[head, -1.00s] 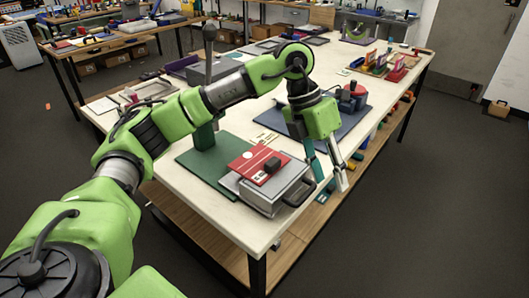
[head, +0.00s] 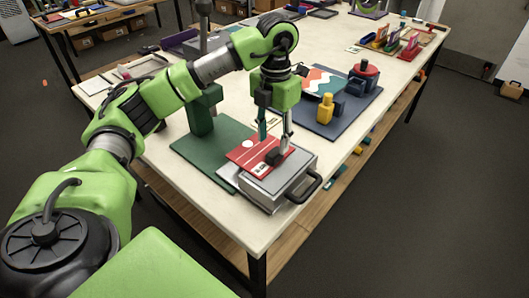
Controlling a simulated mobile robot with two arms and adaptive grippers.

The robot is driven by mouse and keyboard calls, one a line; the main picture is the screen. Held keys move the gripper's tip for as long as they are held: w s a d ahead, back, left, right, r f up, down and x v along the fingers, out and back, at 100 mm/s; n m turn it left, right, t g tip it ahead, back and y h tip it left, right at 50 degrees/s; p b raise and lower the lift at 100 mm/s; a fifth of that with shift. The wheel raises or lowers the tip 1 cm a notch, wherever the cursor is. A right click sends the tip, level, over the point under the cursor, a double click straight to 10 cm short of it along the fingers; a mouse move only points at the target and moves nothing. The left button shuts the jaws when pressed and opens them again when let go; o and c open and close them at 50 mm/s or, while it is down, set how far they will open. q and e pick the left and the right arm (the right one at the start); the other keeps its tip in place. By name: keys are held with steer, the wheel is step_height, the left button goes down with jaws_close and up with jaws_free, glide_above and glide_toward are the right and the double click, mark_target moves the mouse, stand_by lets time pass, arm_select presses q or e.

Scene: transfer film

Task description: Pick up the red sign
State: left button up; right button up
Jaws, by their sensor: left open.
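The red sign (head: 247,156) is a flat red plate with a white disc, a small white label and a dark block on it. It lies on top of a grey metal box (head: 286,187) with a black handle, near the table's front corner. My left gripper (head: 273,143) points down right over the sign. Its fingers are apart, one near the sign's far edge and one by the dark block. I cannot tell whether a fingertip touches the sign. The gripper hides part of the sign's far side. My right gripper is not in view.
A green press base (head: 205,150) stands just left of the box. Behind it, a dark blue board (head: 345,117) holds a yellow piece (head: 325,109) and a striped panel (head: 323,82). Coloured signs (head: 400,42) stand farther back. The table strip right of the box is clear.

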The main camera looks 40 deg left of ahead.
mark_target(275, 151)
arm_select(q)
steer(key=shift+d+f+p, duration=0.25)
steer(key=shift+f+p, duration=0.4)
steer(key=shift+f, duration=0.15)
step_height(275, 151, down, 3)
steer(key=shift+w+r+p, duration=0.1)
steer(key=shift+r+p, duration=0.05)
steer(key=shift+p, duration=0.2)
steer(key=shift+f, duration=0.35)
steer(key=shift+a+f, duration=0.1)
jaws_close()
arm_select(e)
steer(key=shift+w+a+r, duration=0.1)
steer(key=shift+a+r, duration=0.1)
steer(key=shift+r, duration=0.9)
